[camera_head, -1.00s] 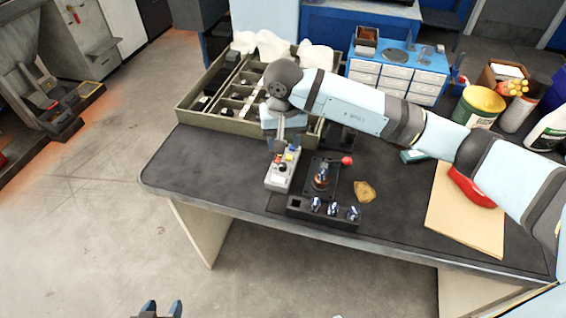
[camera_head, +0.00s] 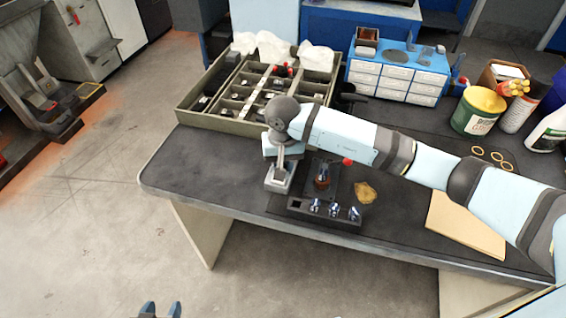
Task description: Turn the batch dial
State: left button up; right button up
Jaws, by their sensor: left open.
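A small light grey control box (camera_head: 277,184) stands near the front of the dark bench. My right arm comes in from the right, and its gripper (camera_head: 283,168) points down over this box. The gripper hides most of the box's top, so the batch dial cannot be made out, nor whether the fingers touch it. The right fingers are too small and covered to tell open from shut. My left gripper (camera_head: 161,310) shows only as two blue fingertips at the bottom edge, apart and empty, over the floor in the picture and far from the box.
A black fixture with a red-knobbed lever (camera_head: 347,161) and a black block with several shiny knobs (camera_head: 322,209) stand close right of the box. A tan lump (camera_head: 364,192) lies beside them. A compartment tray (camera_head: 222,123) stands behind. The bench's left end is clear.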

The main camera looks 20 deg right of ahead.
grip_shut()
pick_arm(q)
jog(key=shift+f, duration=0.1)
pick_arm(e)
jog(key=shift+m, duration=0.3)
jog(key=m+b, duration=0.1)
jog(key=m, duration=0.1)
jog(key=shift+m, duration=1)
jog(key=shift+m+b, duration=0.4)
jog(key=shift+m, duration=0.6)
pick_arm(q)
jog(key=shift+w+d, duration=0.1)
jog(key=shift+d, duration=0.05)
pick_arm(e)
jog(key=shift+m, duration=0.5)
pick_arm(q)
jog(key=shift+f, duration=0.1)
